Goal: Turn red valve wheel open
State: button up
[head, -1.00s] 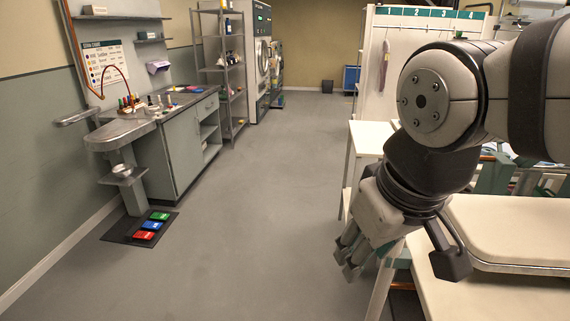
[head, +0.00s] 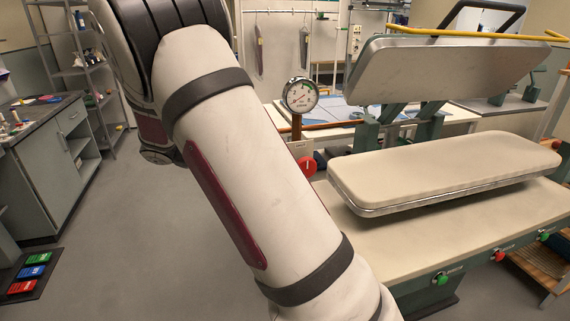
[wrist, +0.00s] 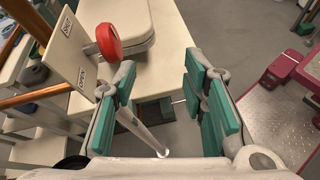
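The red valve wheel (head: 307,165) is in the head view, beside a copper pipe at the left end of the press table, partly behind my arm. In the wrist view the wheel (wrist: 108,42) is at upper left, in front of a pale plate (wrist: 72,52) with two small labels, one seeming to read OPEN. My gripper (wrist: 160,75) is open and empty, its green-padded fingers wide apart. The wheel lies beyond the left finger's tip, outside the gap; I cannot tell whether they touch. My gripper is outside the head view.
A pressure gauge (head: 300,95) stands above the valve. The press has a padded lower bed (head: 440,170) and raised upper plate (head: 450,70). Its table (head: 480,225) carries buttons along the front. A grey counter (head: 50,150) stands left, with open floor (head: 140,250) between.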

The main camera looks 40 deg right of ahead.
aim_at(316, 164)
jog(key=w+d+f+n+g+h, duration=0.1)
jog(key=w+d+f+n+h, duration=0.15)
jog(key=w+h, duration=0.3)
jog(key=shift+n+y, duration=0.25)
jog(key=shift+n, duration=0.1)
jog(key=p+x, duration=0.1)
jog(key=x, duration=0.3)
jog(key=p+x, duration=0.1)
jog(key=x, duration=0.3)
jog(key=p+x, duration=0.1)
jog(key=x, duration=0.3)
jog(key=shift+d+f, duration=0.3)
jog(key=shift+f, duration=0.1)
grip_shut()
